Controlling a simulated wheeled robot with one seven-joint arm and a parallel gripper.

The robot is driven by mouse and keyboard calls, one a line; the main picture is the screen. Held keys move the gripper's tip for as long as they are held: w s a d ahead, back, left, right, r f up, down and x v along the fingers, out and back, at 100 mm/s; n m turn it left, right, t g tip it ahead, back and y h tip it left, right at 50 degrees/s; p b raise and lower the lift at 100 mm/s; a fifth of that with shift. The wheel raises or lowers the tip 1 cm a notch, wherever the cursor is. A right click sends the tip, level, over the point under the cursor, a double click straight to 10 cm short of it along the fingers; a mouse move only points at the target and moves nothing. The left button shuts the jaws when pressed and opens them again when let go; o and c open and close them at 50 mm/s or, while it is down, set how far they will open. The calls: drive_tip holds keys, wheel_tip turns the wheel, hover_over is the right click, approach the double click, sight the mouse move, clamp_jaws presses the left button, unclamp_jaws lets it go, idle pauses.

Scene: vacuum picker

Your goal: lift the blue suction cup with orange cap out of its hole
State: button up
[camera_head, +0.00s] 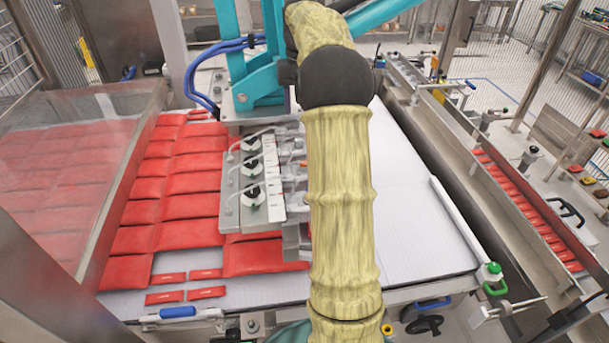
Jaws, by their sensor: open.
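The vacuum picker head (253,208) stands over the belt at the middle of the picture, a metal block with black and white fittings and clear hoses. A tiny orange spot shows at its right side, beside my arm, too small to identify. I cannot make out the blue suction cup with orange cap or its hole; my arm in its yellowish sleeve covers the right part of the head. My gripper does not show; only arm links and a dark joint are visible.
Teal beams (247,83) with blue hoses hold the head from above. Red pouches (190,205) cover the belt's left side. The white belt (420,235) is bare on the right. A clear guard (60,170) stands left, and a rail with a green knob (494,268) right.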

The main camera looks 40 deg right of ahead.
wheel_tip(320, 180, down, 12)
drive_tip(key=p, duration=0.2)
drive_tip(key=shift+f+p, duration=0.15)
drive_tip(key=shift+p, duration=0.2)
drive_tip(key=shift+s, duration=0.1)
drive_tip(key=shift+s+f+p, duration=0.15)
drive_tip(key=shift+f+p, duration=0.1)
drive_tip(key=shift+p, duration=0.15)
drive_tip(key=f+p, duration=0.1)
drive_tip(key=f, duration=0.1)
drive_tip(key=s+f+p, duration=0.1)
drive_tip(key=f, duration=0.1)
drive_tip(key=shift+f, duration=0.15)
drive_tip(key=shift+w+f, duration=0.1)
drive_tip(key=shift+f, duration=0.1)
drive_tip(key=shift+c, duration=0.4)
